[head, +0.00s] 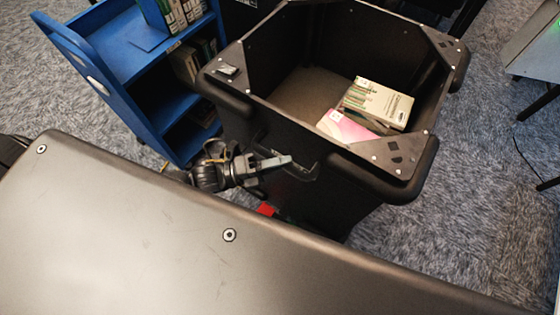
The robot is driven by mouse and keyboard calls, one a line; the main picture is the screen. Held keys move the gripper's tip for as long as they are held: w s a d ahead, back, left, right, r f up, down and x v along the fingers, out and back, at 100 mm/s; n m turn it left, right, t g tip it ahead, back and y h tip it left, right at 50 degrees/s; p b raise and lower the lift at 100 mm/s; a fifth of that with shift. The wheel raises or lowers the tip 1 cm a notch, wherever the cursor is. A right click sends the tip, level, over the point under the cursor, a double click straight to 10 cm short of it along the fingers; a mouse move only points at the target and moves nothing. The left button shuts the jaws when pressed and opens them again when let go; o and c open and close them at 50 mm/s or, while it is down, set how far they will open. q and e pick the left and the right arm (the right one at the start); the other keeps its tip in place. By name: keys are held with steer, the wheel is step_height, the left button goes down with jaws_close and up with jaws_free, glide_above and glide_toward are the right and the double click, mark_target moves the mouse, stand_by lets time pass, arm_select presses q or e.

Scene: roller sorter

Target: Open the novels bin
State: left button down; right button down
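A black bin (360,42) with an open top stands ahead of me, with books inside; I see no readable label that names it novels. A pale book (380,101) and a pink-covered book (345,126) lie on its brown floor. A recessed, handle-like part (303,168) shows on its near wall. My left gripper (277,163) is at this near wall, outside the bin, with a grey fingertip by the recess. Whether it touches is unclear, and so is the gap between its fingers. My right gripper is out of view.
A blue book cart (92,72) with books on its shelves stands close to the bin's left side. A small red part (266,209) shows low by the bin. Grey carpet (480,190) is free to the right, with a table (535,50) at the right edge.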

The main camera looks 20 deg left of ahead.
arm_select(q)
steer(key=c, duration=1.6)
jaws_free()
steer(key=shift+w, duration=0.1)
steer(key=o, duration=0.3)
steer(key=shift+a, duration=0.1)
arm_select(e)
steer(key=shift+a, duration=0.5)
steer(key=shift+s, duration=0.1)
arm_select(q)
steer(key=shift+s+a+f, duration=0.15)
steer(key=shift+s+a, duration=0.1)
steer(key=shift+a, duration=0.1)
steer(key=b+v, duration=0.2)
steer(key=v, duration=0.8)
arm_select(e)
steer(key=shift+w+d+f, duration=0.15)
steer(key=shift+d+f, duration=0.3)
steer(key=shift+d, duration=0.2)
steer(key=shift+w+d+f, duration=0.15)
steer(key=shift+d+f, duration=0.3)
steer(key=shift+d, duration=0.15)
